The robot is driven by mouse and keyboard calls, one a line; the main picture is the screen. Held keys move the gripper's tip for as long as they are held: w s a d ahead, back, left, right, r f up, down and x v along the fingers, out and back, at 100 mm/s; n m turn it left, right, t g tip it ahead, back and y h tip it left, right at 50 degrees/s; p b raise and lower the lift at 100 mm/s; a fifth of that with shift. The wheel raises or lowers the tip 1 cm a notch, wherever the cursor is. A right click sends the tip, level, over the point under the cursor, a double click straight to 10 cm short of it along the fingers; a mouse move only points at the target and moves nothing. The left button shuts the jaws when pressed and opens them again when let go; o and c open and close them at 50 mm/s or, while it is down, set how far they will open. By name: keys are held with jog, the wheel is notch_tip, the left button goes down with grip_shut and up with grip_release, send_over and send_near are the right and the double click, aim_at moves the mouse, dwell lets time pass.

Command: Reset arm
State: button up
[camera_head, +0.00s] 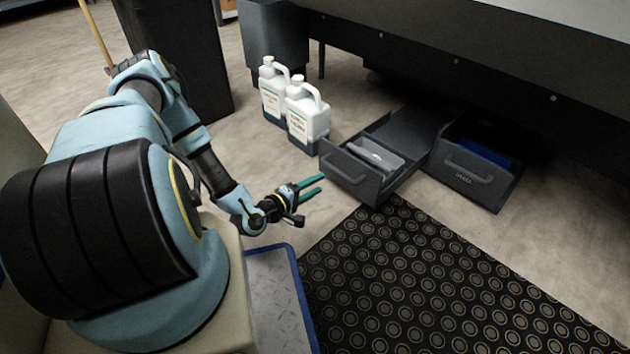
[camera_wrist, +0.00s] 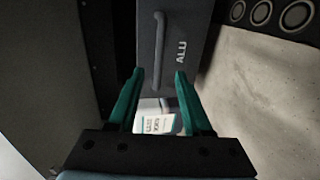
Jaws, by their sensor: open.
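My gripper (camera_head: 312,185) has two green fingers held apart with nothing between them. In the head view it is above the floor, just left of an open grey drawer (camera_head: 352,178). In the wrist view the gripper (camera_wrist: 156,80) faces a grey drawer front (camera_wrist: 178,50) with a bar handle and the letters "ALU". A white labelled jug (camera_wrist: 157,122) shows beyond the fingers. My arm reaches forward and down from the left side of the head view.
Two white jugs, one nearer (camera_head: 307,115) and one behind (camera_head: 272,90), stand left of the drawer. A second grey drawer (camera_head: 470,170) holds something blue. A black studded mat (camera_head: 420,275) covers the floor in front. A dark bin (camera_head: 180,55) stands behind my arm.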

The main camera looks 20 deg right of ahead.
jog(key=w+a+r+m+g+y+p, duration=0.1)
jog(key=w+a+r+m+y, duration=0.1)
jog(key=a+r+y, duration=0.35)
jog(key=w+a+r+m+g+y+p, duration=0.1)
jog(key=w+a+r+m+y+p, duration=0.15)
jog(key=a+r, duration=0.55)
jog(key=w+a+r+m+g+y, duration=0.25)
jog(key=a+r, duration=0.25)
jog(key=r, duration=0.3)
jog(key=s+a+r+g+y+p, duration=0.1)
jog(key=s+a+r, duration=0.2)
jog(key=s+r, duration=0.45)
jog(key=s+a+r+g+y+p, duration=0.1)
jog(key=s+a+r+y, duration=0.1)
jog(key=s+r, duration=0.6)
notch_tip(320, 180, up, 39)
jog(key=w+p, duration=0.1)
jog(key=p, duration=3.7)
jog(key=shift+w+f, duration=0.15)
jog(key=shift+w, duration=0.2)
jog(key=shift+t, duration=0.25)
